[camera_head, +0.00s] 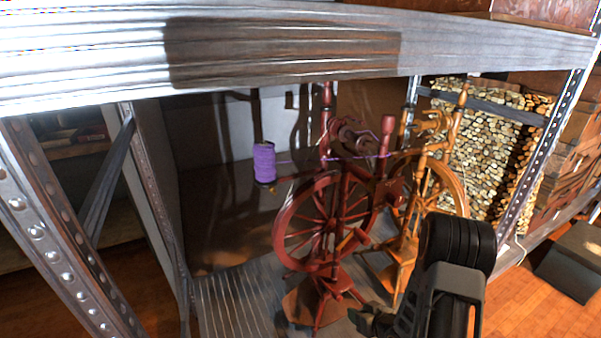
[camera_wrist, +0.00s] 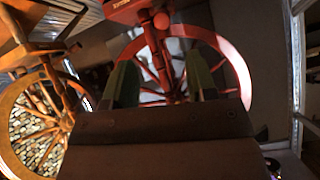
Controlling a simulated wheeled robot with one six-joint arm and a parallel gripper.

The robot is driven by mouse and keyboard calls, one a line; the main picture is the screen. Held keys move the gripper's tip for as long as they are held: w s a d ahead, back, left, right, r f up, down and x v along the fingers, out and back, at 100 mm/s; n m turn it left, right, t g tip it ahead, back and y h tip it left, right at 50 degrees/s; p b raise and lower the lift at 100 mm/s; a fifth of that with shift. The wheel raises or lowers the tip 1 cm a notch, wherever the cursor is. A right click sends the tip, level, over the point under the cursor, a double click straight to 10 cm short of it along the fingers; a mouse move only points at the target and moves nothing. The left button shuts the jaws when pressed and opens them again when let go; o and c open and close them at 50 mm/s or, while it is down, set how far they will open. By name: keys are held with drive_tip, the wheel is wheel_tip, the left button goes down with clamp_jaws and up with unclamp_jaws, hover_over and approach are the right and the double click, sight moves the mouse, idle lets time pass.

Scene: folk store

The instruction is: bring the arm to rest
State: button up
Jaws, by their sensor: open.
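My black arm reaches in from the bottom right of the head view, and my gripper (camera_head: 370,321) is low in front of the spinning wheels. In the wrist view my gripper (camera_wrist: 162,68) shows two green-lined fingers set apart, with no held thing visible between them. The red spinning wheel (camera_head: 283,225) stands upright on the shelf; its wheel rim also shows behind the fingers in the wrist view (camera_wrist: 238,75). Whether the gripper touches it, I cannot tell.
An orange-brown spinning wheel (camera_head: 461,187) stands beside the red one, partly behind my arm. A purple yarn spool (camera_head: 264,163) is at left, its strand running to the red wheel. A metal shelf beam (camera_head: 290,50) crosses above. A perforated post (camera_head: 60,245) stands left.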

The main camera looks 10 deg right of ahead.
drive_tip(key=s+d+f+m+g+h, duration=0.1)
drive_tip(key=s+d+f+g+h, duration=0.2)
drive_tip(key=s+d+f+g, duration=0.15)
drive_tip(key=s+d+r+m+g+h+p, duration=0.1)
drive_tip(key=s+r+m+g+h+p, duration=0.2)
drive_tip(key=r+p, duration=0.8)
drive_tip(key=s+a+r+p, duration=0.2)
drive_tip(key=a+r+p, duration=0.1)
drive_tip(key=r, duration=1.1)
drive_tip(key=s+a+r+n+y+p, duration=0.1)
drive_tip(key=a+r+p, duration=0.3)
drive_tip(key=r, duration=1)
drive_tip(key=s+a+r+n+p, duration=0.1)
drive_tip(key=a+r+p, duration=0.3)
drive_tip(key=r, duration=0.9)
drive_tip(key=shift+s+a+r+t+y, duration=0.45)
drive_tip(key=shift+s+a, duration=0.2)
drive_tip(key=shift+s, duration=0.15)
